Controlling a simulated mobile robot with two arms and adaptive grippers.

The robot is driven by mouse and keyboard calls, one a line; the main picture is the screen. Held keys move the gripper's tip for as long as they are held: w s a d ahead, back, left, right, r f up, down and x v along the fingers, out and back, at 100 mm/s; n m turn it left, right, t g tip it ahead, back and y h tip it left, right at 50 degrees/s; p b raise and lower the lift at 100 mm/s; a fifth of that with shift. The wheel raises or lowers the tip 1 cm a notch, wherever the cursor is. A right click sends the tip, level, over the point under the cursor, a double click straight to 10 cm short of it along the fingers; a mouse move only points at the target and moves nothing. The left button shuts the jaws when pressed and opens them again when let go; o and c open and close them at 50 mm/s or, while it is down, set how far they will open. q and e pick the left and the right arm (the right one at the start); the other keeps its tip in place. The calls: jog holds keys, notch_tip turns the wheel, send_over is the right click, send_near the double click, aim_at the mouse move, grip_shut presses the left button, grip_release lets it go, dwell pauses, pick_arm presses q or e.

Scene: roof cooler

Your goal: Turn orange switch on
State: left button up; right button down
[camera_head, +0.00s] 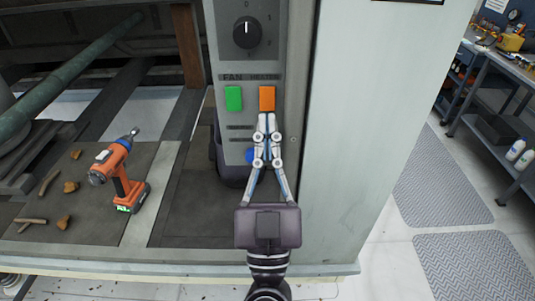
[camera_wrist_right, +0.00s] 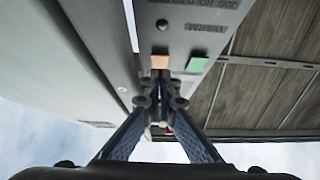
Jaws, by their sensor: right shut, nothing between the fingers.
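The orange switch (camera_head: 267,98) is on the grey control panel (camera_head: 234,65), to the right of the green switch (camera_head: 233,98). My right gripper (camera_head: 267,118) is shut and empty, with its fingertips just below the orange switch; I cannot tell whether they touch it. In the right wrist view the orange switch (camera_wrist_right: 160,62) shows just beyond the tips of my right gripper (camera_wrist_right: 163,76), with the green switch (camera_wrist_right: 197,64) beside it. My left gripper is not in view.
A black dial (camera_head: 247,33) sits above the switches. A blue part (camera_head: 250,156) shows low on the panel, beside my fingers. A pale cabinet wall (camera_head: 350,130) stands to the right. An orange drill (camera_head: 120,178) and several brown scraps lie at the left.

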jog(key=shift+w+f, duration=0.15)
jog(key=shift+w, duration=0.75)
jog(key=shift+f+b, duration=0.15)
jog(key=shift+b, duration=0.35)
jog(key=shift+w+f+t+b, duration=0.4)
jog(key=shift+t+b, duration=0.1)
jog(key=shift+b, duration=0.75)
jog(key=shift+w+r+p, duration=0.15)
jog(key=shift+r+p, duration=0.2)
jog(key=shift+p, duration=0.1)
